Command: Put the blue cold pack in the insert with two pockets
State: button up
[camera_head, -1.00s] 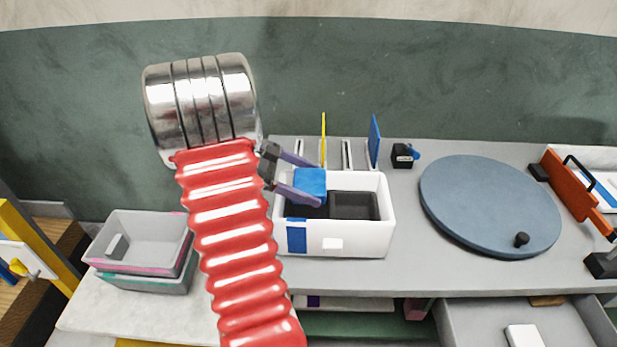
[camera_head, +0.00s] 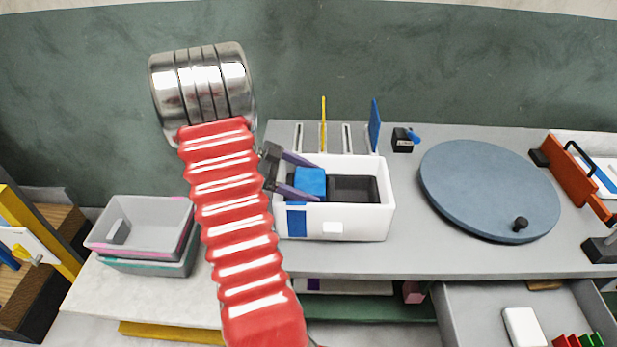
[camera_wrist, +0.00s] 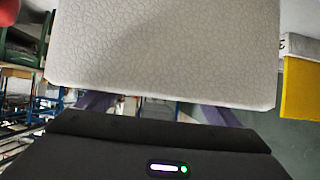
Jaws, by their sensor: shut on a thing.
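The blue cold pack (camera_head: 311,181) is between the two purple-grey fingers of my gripper (camera_head: 308,178) in the head view. The gripper is shut on it. The pack is at the left part of the dark insert inside the white box (camera_head: 362,222), low enough that the box's front wall borders it from below. The insert's right pocket (camera_head: 352,188) looks dark and empty. The left pocket is hidden by the pack and fingers; whether the pack touches its floor cannot be told. In the wrist view, a pale textured surface (camera_wrist: 165,50) fills the upper middle between the fingers.
A round blue-grey disc (camera_head: 488,188) lies right of the box. A yellow panel (camera_head: 323,125) and a blue panel (camera_head: 375,125) stand upright behind it. Grey stacked bins (camera_head: 150,224) are at left. An open drawer (camera_head: 475,310) is at lower right.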

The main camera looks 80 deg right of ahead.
jog(key=shift+f, duration=0.35)
jog(key=o, duration=1.2)
jog(key=shift+c, duration=0.2)
jog(key=v, duration=1.3)
jog(key=shift+w, duration=0.45)
